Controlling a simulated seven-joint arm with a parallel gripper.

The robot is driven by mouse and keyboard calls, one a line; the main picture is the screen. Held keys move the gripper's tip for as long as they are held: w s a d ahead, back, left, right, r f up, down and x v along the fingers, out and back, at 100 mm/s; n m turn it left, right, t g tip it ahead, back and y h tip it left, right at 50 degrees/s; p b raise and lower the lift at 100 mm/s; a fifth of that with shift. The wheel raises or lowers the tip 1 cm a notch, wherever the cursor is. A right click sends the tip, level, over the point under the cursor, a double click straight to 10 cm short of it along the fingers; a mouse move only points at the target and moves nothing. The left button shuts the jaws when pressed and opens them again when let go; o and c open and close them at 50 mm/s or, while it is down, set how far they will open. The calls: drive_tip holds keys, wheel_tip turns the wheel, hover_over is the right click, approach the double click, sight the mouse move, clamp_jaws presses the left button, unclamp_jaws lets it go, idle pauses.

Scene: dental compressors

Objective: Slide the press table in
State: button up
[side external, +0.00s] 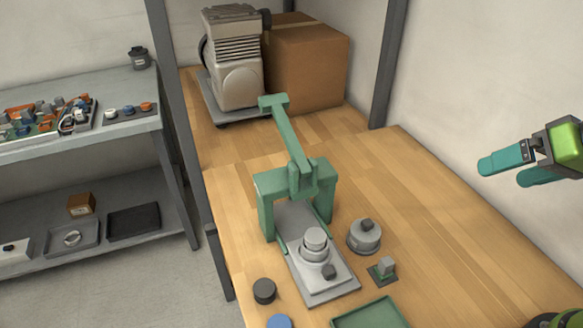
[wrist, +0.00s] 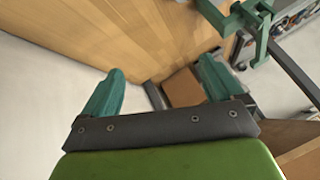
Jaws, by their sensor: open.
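The green press (side external: 265,207) stands on the wooden bench, its long lever raised and tilted back; part of a green frame, likely the press, also shows at the top right of the wrist view (wrist: 258,22). The grey press table (side external: 317,288) sticks out of the front of the press frame toward the camera. A stack of round pale metal parts (side external: 315,247) sits on it. My gripper (side external: 508,174) is open and empty, in the air at the right, well apart from the press. Its two teal fingers also show in the wrist view (wrist: 160,80).
A dark puck (side external: 264,290), a blue disc (side external: 279,322) and a green tray (side external: 370,316) lie in front. A compressor (side external: 238,80) and cardboard box (side external: 308,65) stand behind. The bench's right side is clear.

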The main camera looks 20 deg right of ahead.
drive_tip(key=shift+a, duration=0.15)
drive_tip(key=shift+c, duration=1.2)
drive_tip(key=a, duration=0.1)
drive_tip(key=a+f+n+g, duration=0.1)
drive_tip(key=w+a, duration=0.1)
drive_tip(key=shift+f+y, duration=0.25)
drive_tip(key=shift+y, duration=0.15)
drive_tip(key=c, duration=0.5)
drive_tip(key=w+a+n+g, duration=0.1)
drive_tip(key=a, duration=0.2)
drive_tip(key=w+a+n+g, duration=0.1)
drive_tip(key=a, duration=0.2)
drive_tip(key=w+a+f+n+g, duration=0.1)
drive_tip(key=w+a, duration=0.1)
drive_tip(key=shift+a+g, duration=0.3)
drive_tip(key=shift+a, duration=0.1)
drive_tip(key=shift+c, duration=0.3)
drive_tip(key=g+h, duration=0.3)
hover_over(329, 270)
drive_tip(key=shift+f, duration=1.25)
wheel_tip(329, 270, down, 16)
drive_tip(key=shift+f, duration=0.1)
clamp_jaws()
